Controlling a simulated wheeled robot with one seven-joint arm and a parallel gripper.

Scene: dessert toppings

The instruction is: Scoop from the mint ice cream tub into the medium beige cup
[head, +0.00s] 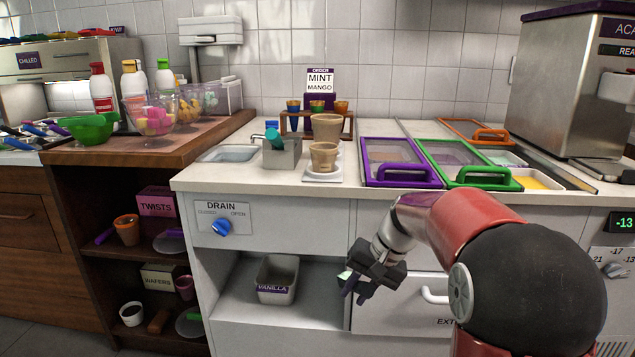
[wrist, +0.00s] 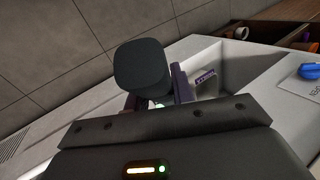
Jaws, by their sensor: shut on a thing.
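My gripper (head: 355,287) hangs low in front of the counter, beside the open shelf. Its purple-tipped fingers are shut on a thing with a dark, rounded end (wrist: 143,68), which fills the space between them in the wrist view. A pale green bit shows at the fingers; what the held thing is cannot be told. A beige cup (head: 323,155) stands upright on a white scale-like base (head: 322,174). A larger beige cup (head: 327,127) is behind it; which is the medium one is unclear. A pale green surface (head: 507,159), possibly the mint tub, shows beside the green-framed lid.
Purple (head: 402,173), green (head: 475,172) and orange (head: 478,132) framed lids lie on the counter. A yellow tub (head: 540,182) is open at right. A grey bin (head: 284,157) holds a teal-handled tool. A vanilla tub (head: 278,278) is on the lower shelf. The order sign (head: 320,80) reads mint, mango.

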